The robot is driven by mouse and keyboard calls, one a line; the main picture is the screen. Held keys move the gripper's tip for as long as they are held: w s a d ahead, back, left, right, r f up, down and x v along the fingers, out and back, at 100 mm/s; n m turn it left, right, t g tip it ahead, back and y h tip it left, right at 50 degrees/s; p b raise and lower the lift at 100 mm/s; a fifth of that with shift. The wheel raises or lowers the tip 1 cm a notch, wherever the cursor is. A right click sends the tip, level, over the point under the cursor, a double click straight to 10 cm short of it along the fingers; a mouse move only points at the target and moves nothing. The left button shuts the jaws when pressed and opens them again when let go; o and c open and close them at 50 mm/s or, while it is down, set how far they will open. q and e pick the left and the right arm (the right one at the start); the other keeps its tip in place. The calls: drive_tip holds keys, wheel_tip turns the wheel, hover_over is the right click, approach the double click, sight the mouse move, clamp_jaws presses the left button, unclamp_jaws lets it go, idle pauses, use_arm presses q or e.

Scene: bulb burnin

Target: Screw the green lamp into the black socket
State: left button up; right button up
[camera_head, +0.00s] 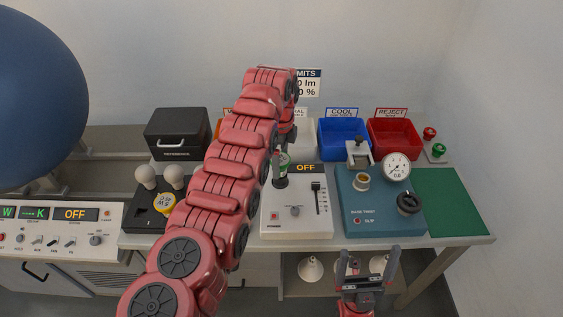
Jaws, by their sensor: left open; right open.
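The green lamp (285,159) shows as a small green patch just above the black socket (280,182) on the white tester with the OFF display. My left arm arches over from the left and its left gripper (281,157) points down at the lamp, its fingers open beside it. The wrist and arm hide much of the lamp and gripper. I cannot tell how deep the lamp sits in the socket. My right gripper (368,262) is open and empty, low in front of the table's front edge, fingers pointing up.
A teal base tester (382,222) with a gauge (396,167) stands right of the white tester (296,226). Blue (343,139) and red (394,139) bins stand behind. White bulbs (145,176) are at left. A green mat (449,202) lies bare at right.

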use_arm(q)
drive_tip(key=n, duration=0.4)
drive_tip(key=shift+a+f+b, duration=0.1)
drive_tip(key=shift+f+b, duration=0.05)
drive_tip(key=shift+b, duration=0.2)
drive_tip(key=n, duration=0.3)
drive_tip(key=shift+a+n+b, duration=0.1)
drive_tip(key=shift+n+b, duration=0.3)
drive_tip(key=n, duration=0.3)
drive_tip(key=shift+a+n, duration=0.1)
drive_tip(key=shift+n, duration=0.3)
drive_tip(key=n, duration=0.2)
drive_tip(key=shift+n, duration=0.3)
drive_tip(key=shift+a+b, duration=0.1)
drive_tip(key=shift+b, duration=0.35)
drive_tip(key=shift+c, duration=0.3)
